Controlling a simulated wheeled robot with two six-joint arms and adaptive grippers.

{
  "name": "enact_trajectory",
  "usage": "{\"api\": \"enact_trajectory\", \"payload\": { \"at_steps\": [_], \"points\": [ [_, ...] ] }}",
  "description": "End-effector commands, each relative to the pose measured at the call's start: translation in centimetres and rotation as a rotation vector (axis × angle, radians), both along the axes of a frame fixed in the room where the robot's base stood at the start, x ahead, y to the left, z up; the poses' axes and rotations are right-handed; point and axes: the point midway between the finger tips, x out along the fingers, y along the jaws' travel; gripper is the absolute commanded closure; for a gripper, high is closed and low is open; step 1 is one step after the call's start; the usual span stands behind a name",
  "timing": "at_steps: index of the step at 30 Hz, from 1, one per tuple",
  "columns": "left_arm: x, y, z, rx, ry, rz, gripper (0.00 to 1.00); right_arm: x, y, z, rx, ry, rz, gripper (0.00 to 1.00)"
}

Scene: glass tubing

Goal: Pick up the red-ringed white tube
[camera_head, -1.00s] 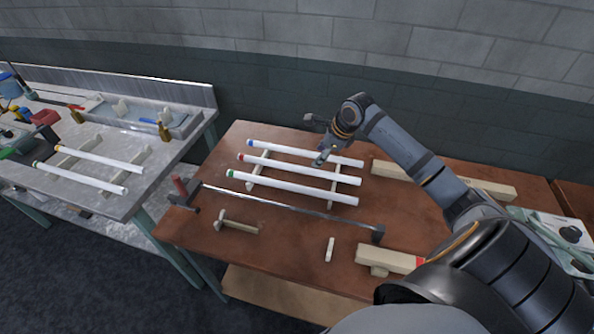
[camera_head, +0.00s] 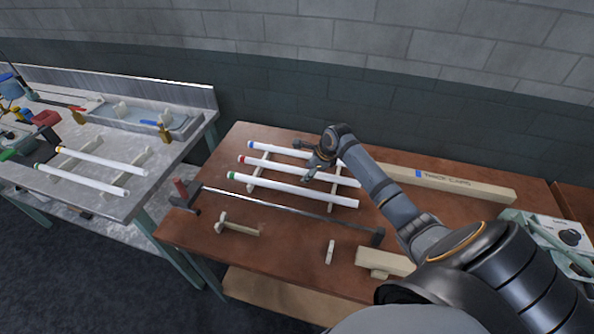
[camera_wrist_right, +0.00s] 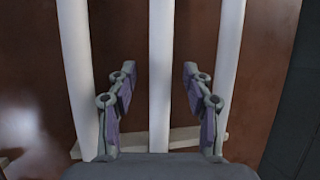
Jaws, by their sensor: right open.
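The red-ringed white tube (camera_head: 272,165) lies as the middle of three parallel white tubes on a low rack on the brown table. In the right wrist view the middle white tube (camera_wrist_right: 161,70) runs between the two fingers of my right gripper (camera_wrist_right: 155,80), with a gap on each side. In the head view my right gripper (camera_head: 311,174) is over the tubes, right of their middle, and hides part of the red-ringed tube. It is open and holds nothing. My left gripper does not show.
A blue-ringed tube (camera_head: 270,148) lies behind and a green-ringed tube (camera_head: 290,189) in front, both close by. A long metal bar (camera_head: 280,207) lies in front of the rack. A long beige block (camera_head: 450,184) is at the right. Two more tubes (camera_head: 100,160) lie on the left bench.

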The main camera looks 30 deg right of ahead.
Motion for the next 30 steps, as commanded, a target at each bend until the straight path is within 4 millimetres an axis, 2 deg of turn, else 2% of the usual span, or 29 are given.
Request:
{"api": "enact_trajectory", "payload": {
  "at_steps": [5, 16, 26, 30],
  "points": [
    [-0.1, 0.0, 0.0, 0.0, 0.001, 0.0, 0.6, 0.0, 0.0, 0.0, -0.001, 0.0, -0.001, 0.51],
    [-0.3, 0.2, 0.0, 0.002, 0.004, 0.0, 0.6, 0.0, 0.0, 0.0, -0.001, 0.001, 0.0, 1.0],
    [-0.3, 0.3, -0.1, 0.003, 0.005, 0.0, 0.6, 0.0, 0.0, 0.2, -0.001, 0.001, 0.0, 1.0],
    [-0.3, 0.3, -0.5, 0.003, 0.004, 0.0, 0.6, 0.0, -0.1, 1.2, -0.003, -0.003, 0.0, 1.0]
  ]
}}
